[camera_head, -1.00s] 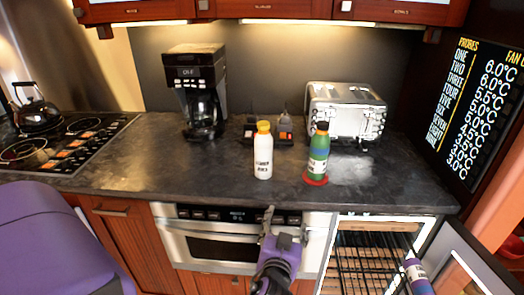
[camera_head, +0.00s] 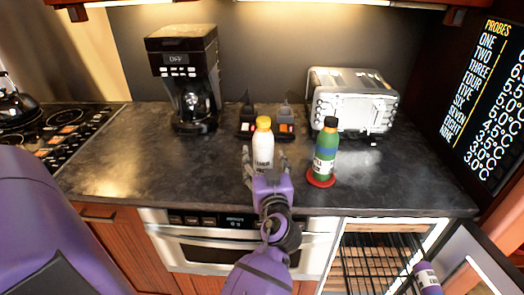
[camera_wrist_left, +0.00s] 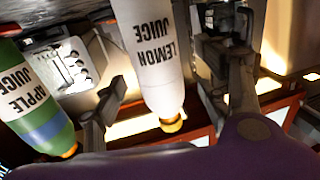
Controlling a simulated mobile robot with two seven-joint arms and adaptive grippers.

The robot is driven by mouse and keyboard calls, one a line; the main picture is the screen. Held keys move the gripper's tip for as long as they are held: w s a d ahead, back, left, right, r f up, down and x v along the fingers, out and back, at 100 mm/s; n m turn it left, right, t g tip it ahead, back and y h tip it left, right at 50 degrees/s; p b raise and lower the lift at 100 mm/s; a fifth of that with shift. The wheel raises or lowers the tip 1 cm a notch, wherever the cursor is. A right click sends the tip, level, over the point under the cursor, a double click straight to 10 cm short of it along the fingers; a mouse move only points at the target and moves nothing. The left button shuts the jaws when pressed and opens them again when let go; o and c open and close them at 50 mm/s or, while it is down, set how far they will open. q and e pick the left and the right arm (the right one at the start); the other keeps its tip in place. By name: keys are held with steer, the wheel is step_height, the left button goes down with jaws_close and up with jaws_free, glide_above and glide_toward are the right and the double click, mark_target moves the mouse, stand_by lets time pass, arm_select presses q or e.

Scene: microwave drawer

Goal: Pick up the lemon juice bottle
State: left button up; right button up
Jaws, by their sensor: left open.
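The lemon juice bottle (camera_head: 263,143) is white with a yellow cap and stands upright on the dark counter (camera_head: 130,160). My left gripper (camera_head: 265,165) is open at the near side of the bottle, its fingers to either side of the lower body. In the left wrist view, which is upside down, the lemon juice bottle (camera_wrist_left: 152,50) shows between the two spread fingers of my left gripper (camera_wrist_left: 165,95). I cannot tell whether either finger touches it. My right gripper is not in view.
A green apple juice bottle (camera_head: 325,150) stands just right on a red coaster (camera_head: 320,181). A coffee maker (camera_head: 187,75), a small dark rack (camera_head: 268,125) and a toaster (camera_head: 352,100) stand behind. An open cooler (camera_head: 375,260) is below right. The counter's left part is clear.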

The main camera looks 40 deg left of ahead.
mark_target(265, 156)
arm_select(q)
steer(key=x, duration=0.2)
steer(key=p+x, duration=0.1)
steer(key=x, duration=0.1)
steer(key=shift+w+d+r, duration=0.1)
steer(key=shift+d+r, duration=0.05)
steer(key=shift+r, duration=0.05)
steer(key=shift+w+f, duration=0.15)
steer(key=shift+f, duration=0.05)
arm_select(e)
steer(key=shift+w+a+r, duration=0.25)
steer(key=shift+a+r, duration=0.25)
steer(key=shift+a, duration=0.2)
arm_select(q)
steer(key=shift+c, duration=0.5)
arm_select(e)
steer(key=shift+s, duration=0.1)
arm_select(q)
steer(key=shift+c, duration=1.3)
steer(key=c, duration=1.2)
steer(key=shift+c, duration=0.5)
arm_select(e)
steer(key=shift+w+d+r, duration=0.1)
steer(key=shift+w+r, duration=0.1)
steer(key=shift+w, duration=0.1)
arm_select(q)
steer(key=shift+r, duration=0.15)
